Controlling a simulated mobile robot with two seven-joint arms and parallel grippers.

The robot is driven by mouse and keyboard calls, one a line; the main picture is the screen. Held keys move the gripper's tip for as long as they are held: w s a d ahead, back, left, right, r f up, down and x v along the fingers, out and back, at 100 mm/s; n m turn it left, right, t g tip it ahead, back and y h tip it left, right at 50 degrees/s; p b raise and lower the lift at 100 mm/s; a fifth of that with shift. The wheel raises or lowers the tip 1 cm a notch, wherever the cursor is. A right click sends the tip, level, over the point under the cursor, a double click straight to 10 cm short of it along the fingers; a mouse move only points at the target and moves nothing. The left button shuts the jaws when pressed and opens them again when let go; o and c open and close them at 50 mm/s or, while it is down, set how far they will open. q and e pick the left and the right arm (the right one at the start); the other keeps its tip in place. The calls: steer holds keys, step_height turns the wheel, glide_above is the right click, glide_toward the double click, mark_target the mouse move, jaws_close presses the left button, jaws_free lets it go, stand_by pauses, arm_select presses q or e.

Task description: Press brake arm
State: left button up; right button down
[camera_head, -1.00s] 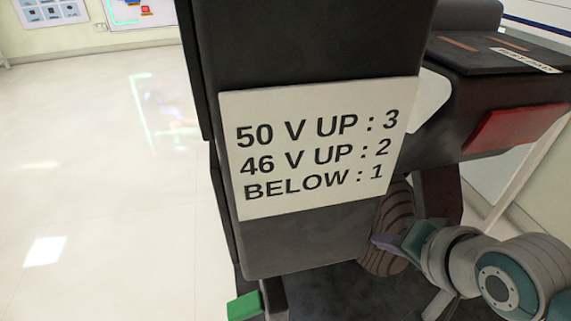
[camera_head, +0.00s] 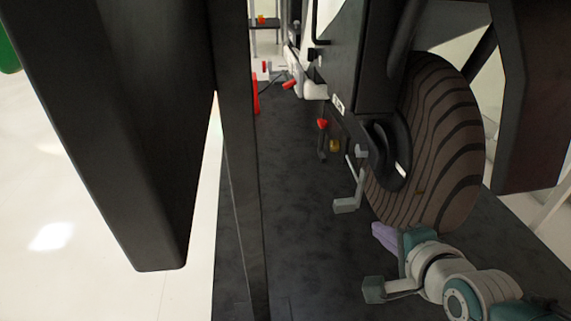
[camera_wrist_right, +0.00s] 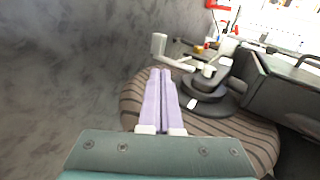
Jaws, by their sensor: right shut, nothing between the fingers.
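A grey crank-like arm with a flat pad (camera_head: 346,205), likely the brake arm, hangs beside the hub of the brown grooved wheel (camera_head: 432,150). In the right wrist view the pad (camera_wrist_right: 158,44) stands just beyond my fingertips, and its bar runs right toward the dark hub (camera_wrist_right: 212,88). My right gripper (camera_head: 381,233), with purple fingers, is shut and empty, below and right of the pad in the head view. In the wrist view its fingertips (camera_wrist_right: 160,72) appear close to the pad and bar; I cannot tell whether they touch. My left gripper is not in view.
A dark post (camera_head: 238,180) and a large dark panel (camera_head: 120,120) block the left of the head view. A red knob (camera_head: 322,124) and a yellow part (camera_head: 334,146) sit near the hub. The dark floor plate (camera_head: 310,260) is clear before the wheel.

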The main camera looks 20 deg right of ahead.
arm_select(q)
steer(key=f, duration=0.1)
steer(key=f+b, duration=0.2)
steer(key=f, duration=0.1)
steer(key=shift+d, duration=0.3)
arm_select(e)
steer(key=shift+m, duration=0.5)
steer(key=f, duration=0.2)
steer(key=w+f, duration=0.1)
steer(key=f, duration=0.1)
steer(key=shift+d, duration=0.35)
steer(key=shift+f, duration=0.1)
steer(key=b, duration=1)
glide_toward(346, 207)
step_height(346, 207, down, 4)
steer(key=w, duration=0.1)
steer(key=w+b, duration=0.1)
steer(key=w+d+b, duration=0.1)
steer(key=w+b, duration=0.1)
steer(key=shift+w, duration=0.6)
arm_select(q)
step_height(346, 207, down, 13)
arm_select(e)
steer(key=shift+r, duration=0.2)
